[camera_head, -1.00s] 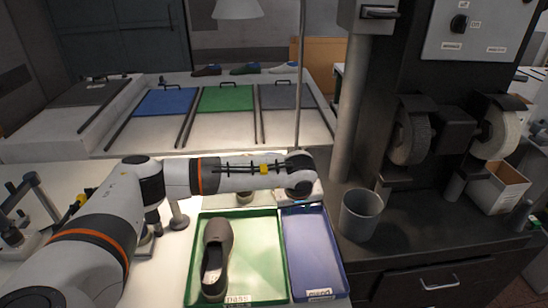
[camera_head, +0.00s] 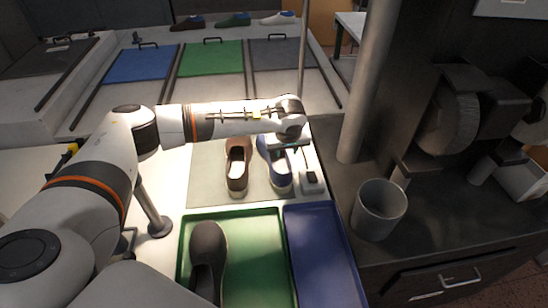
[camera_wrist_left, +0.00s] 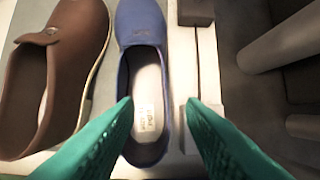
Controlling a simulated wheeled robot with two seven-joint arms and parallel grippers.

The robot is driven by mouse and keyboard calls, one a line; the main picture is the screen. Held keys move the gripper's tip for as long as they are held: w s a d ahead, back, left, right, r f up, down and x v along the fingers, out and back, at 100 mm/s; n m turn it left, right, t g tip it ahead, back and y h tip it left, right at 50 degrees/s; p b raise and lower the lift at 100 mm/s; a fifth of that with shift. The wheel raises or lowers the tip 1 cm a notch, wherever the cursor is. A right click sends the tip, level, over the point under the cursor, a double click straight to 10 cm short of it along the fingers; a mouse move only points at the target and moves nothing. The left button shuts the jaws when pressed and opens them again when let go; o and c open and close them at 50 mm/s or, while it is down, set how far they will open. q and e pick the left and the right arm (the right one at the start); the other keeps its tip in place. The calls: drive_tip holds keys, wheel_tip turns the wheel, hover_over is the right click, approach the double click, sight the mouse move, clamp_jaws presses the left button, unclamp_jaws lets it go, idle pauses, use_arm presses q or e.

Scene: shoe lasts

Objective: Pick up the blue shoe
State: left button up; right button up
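The blue shoe (camera_head: 265,150) sits upright on the lit mat, right of a brown shoe (camera_head: 238,163). In the left wrist view, the blue shoe (camera_wrist_left: 140,25) points away, with its pale insole showing and the brown shoe (camera_wrist_left: 60,50) at left. My left gripper (camera_wrist_left: 160,105) is open, its teal fingers apart above the rear of the blue shoe. The left fingertip overlaps the shoe's left edge; the right one is outside its right edge. In the head view, my left gripper (camera_head: 285,142) hangs over the blue shoe. My right gripper is not in view.
A green tray (camera_head: 268,270) holding a dark shoe (camera_head: 207,255) and an empty blue tray (camera_head: 320,245) lie nearer. A grey cup (camera_head: 379,210) stands on the dark bench at right. A thin pole (camera_head: 303,60) rises behind the gripper. A small block (camera_head: 312,180) sits right of the shoe.

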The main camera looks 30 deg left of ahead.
sight(286, 157)
use_arm(q)
drive_tip(key=shift+x, duration=0.8)
drive_tip(key=shift+w+f, duration=0.15)
drive_tip(key=shift+f, duration=0.05)
drive_tip(key=b+x, duration=0.3)
drive_tip(key=x, duration=0.1)
drive_tip(key=shift+f, duration=0.25)
drive_tip(key=shift+w+a+f+b, duration=0.1)
drive_tip(key=shift+w+f+b, duration=0.1)
drive_tip(key=shift+f+b, duration=0.15)
drive_tip(key=shift+r, duration=0.1)
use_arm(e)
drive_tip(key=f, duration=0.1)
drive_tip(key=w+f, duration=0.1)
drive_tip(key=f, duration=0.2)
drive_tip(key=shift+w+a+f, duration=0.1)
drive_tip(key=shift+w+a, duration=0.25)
use_arm(q)
drive_tip(key=shift+r, duration=0.15)
clamp_jaws()
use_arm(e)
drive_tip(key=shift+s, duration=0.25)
